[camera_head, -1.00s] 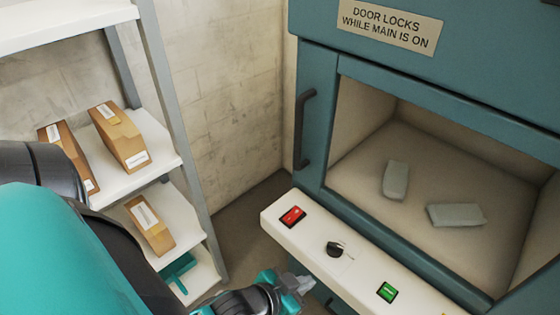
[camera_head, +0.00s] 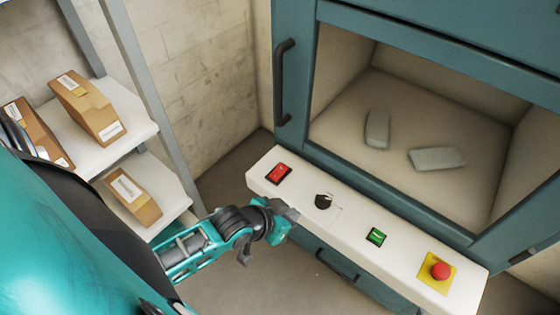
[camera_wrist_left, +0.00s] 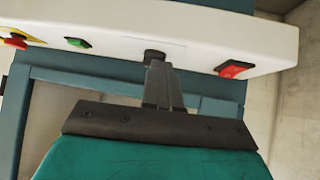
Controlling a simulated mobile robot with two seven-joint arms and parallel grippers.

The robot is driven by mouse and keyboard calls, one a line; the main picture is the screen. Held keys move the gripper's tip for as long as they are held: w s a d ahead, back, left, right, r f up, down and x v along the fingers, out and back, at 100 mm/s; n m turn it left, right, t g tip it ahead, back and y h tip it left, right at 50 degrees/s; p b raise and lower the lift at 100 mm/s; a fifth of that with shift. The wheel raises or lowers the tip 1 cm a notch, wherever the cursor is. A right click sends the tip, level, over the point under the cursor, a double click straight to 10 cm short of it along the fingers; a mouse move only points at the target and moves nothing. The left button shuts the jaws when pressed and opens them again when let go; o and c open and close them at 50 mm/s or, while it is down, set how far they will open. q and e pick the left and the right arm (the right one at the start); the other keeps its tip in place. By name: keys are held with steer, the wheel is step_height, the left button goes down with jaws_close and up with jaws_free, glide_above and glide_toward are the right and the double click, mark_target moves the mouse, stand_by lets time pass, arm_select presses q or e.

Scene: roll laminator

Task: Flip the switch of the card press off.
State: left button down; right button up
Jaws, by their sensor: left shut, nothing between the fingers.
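The machine is a teal cabinet (camera_head: 295,105) with a white control panel (camera_head: 345,222) along its front. The panel carries a red rocker switch (camera_head: 278,173), a black knob (camera_head: 323,201), a green rocker switch (camera_head: 376,236) and a red emergency button (camera_head: 440,270) on a yellow plate. No label readable now tells which is the card press switch. My left gripper (camera_head: 288,211) is shut and empty at the panel's front edge, between red switch and knob. In the left wrist view its fingertips (camera_wrist_left: 158,66) overlap the black knob (camera_wrist_left: 153,56); contact is unclear. My right gripper is out of view.
Two grey blocks (camera_head: 436,158) lie inside the cabinet's recess. A black vertical handle (camera_head: 284,82) is on its left and another handle (camera_head: 337,265) is below the panel. A shelf (camera_head: 135,141) with several brown boxes stands at left. Open floor lies between.

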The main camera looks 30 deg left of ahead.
arm_select(q)
steer(key=w+a+r+g, duration=0.2)
steer(key=w+a, duration=0.2)
steer(key=w, duration=0.2)
steer(key=n+g+y, duration=0.2)
steer(key=g, duration=0.1)
glide_toward(282, 167)
steer(key=v, duration=0.3)
steer(key=shift+s+d+r, duration=0.1)
steer(key=shift+d+r, duration=0.1)
steer(key=shift+d, duration=0.05)
steer(key=shift+m, duration=0.3)
steer(key=b+x, duration=0.2)
steer(key=x, duration=0.8)
steer(key=shift+a, duration=0.1)
